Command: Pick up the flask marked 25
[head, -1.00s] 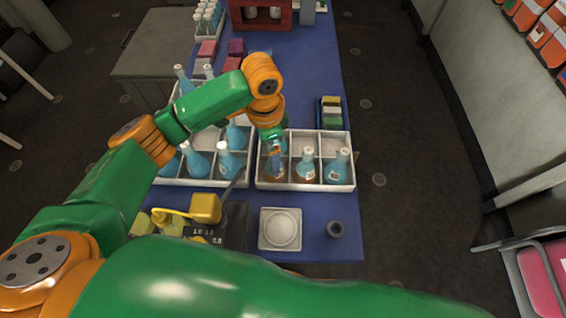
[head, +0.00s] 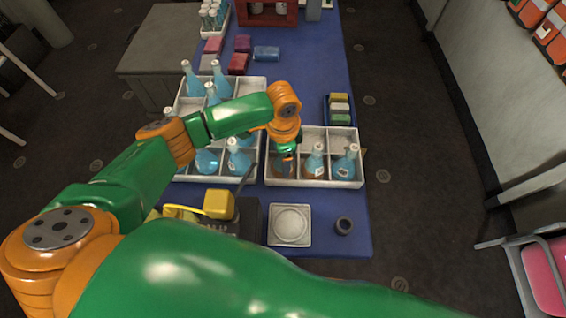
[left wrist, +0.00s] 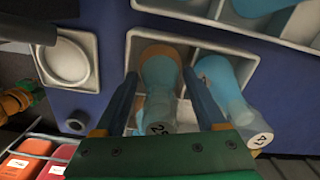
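The flask (left wrist: 160,88) whose cap label appears to read 25 stands in an end compartment of a white divided crate (left wrist: 218,43). It has pale blue glass with an orange-brown band at its base. My left gripper (left wrist: 160,76) is open, with one finger on each side of this flask and small gaps visible. In the head view, my left gripper (head: 284,148) is over the front left compartment of the right crate (head: 315,184), hiding most of the flask there. My right gripper is not in view.
A second blue flask (left wrist: 222,85) stands close beside, in the adjoining compartment; a third (head: 346,165) is at the crate's right end. Another crate (head: 215,178) with several flasks is to the left. A white dish (head: 290,225) and dark ring (head: 344,226) lie in front.

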